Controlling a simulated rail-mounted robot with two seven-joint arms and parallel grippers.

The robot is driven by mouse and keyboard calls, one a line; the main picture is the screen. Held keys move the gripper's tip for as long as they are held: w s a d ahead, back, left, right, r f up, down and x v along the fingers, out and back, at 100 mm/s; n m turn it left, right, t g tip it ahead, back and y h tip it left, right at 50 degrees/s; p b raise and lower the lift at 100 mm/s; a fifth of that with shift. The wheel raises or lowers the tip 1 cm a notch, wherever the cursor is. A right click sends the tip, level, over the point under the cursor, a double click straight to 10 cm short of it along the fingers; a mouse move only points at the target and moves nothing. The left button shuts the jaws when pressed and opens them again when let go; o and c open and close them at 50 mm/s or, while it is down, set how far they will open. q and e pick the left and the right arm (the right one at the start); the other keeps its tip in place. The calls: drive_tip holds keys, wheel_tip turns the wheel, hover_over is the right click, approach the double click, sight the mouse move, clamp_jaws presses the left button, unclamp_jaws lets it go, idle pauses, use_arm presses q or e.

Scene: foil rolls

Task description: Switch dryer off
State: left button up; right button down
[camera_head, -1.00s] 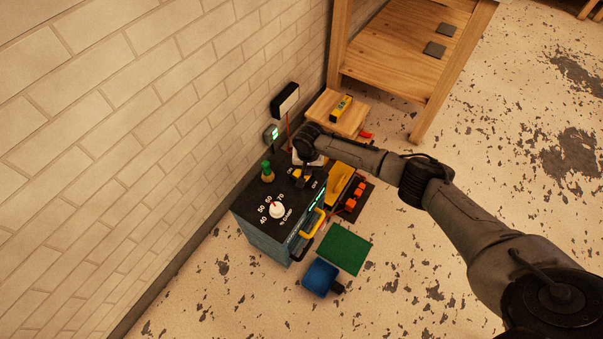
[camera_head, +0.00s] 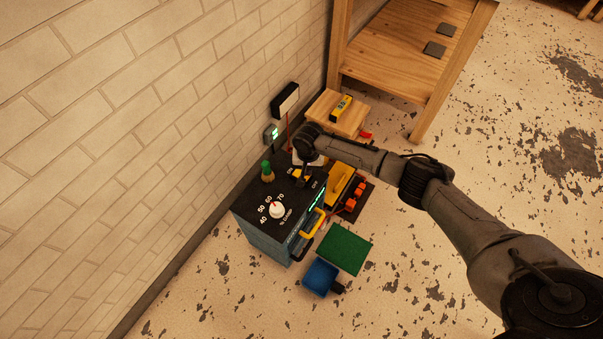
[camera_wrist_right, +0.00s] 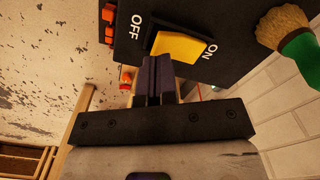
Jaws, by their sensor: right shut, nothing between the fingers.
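The dryer (camera_head: 262,238) is a dark box on the floor by the wall, with a white dial (camera_head: 277,210) and numbers on its top. Its yellow rocker switch (camera_wrist_right: 182,45) lies between the words OFF on the left and ON on the right in the wrist view. My right gripper (camera_wrist_right: 154,62) is shut and empty, its fingertips at the switch's near edge towards the OFF side. I cannot tell whether they touch it or which way the rocker is tipped. In the head view the right wrist partly covers the switch. My left gripper is not in view.
A green-handled brush (camera_head: 267,171) stands on the dryer's top, close to the switch. A green panel (camera_head: 345,248) and a blue container (camera_head: 320,277) are in front. A yellow item with orange parts (camera_head: 341,184) is to the right. A wooden bench (camera_head: 405,60) stands behind.

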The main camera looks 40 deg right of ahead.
drive_tip(key=shift+f, duration=0.4)
drive_tip(key=shift+f+b, duration=0.35)
drive_tip(key=shift+f, duration=0.1)
drive_tip(key=shift+f, duration=0.5)
drive_tip(key=shift+r, duration=0.1)
wheel_tip(320, 180, up, 4)
drive_tip(key=p, duration=0.5)
drive_tip(key=shift+r, duration=0.2)
wheel_tip(320, 180, up, 2)
drive_tip(key=p, duration=0.3)
drive_tip(key=shift+r+p, duration=0.25)
drive_tip(key=shift+p, duration=0.05)
idle(0.3)
